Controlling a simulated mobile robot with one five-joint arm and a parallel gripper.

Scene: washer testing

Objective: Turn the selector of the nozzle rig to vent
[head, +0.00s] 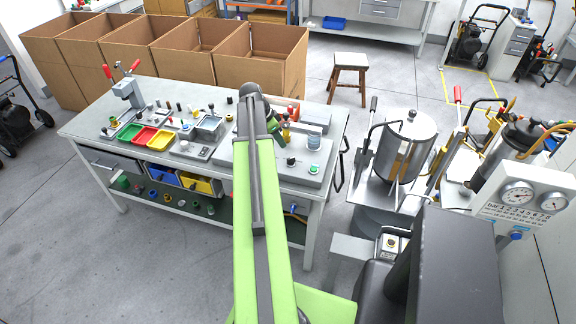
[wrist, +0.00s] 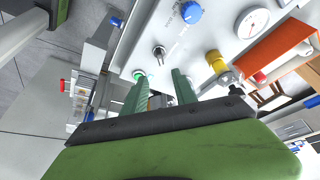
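The nozzle rig (head: 240,160) is a light grey panel on the right end of the workbench, partly hidden by my arm. In the wrist view its panel (wrist: 130,42) carries a blue knob (wrist: 190,12) with small printed marks beside it, a metal toggle-like part (wrist: 159,52), a green button (wrist: 138,75) and a yellow fitting (wrist: 214,60). I cannot read the marks or tell which part is the selector. My gripper (wrist: 158,76) is open and empty, its green fingers apart over the panel below the metal part. In the head view my gripper (head: 275,128) is small above the rig.
Green, red and yellow trays (head: 145,137) sit left on the workbench (head: 90,122). A dial gauge (wrist: 252,22) and an orange block (wrist: 275,50) stand beside the yellow fitting. A metal tank (head: 405,145) stands right of the bench. Cardboard boxes (head: 255,70) line the back.

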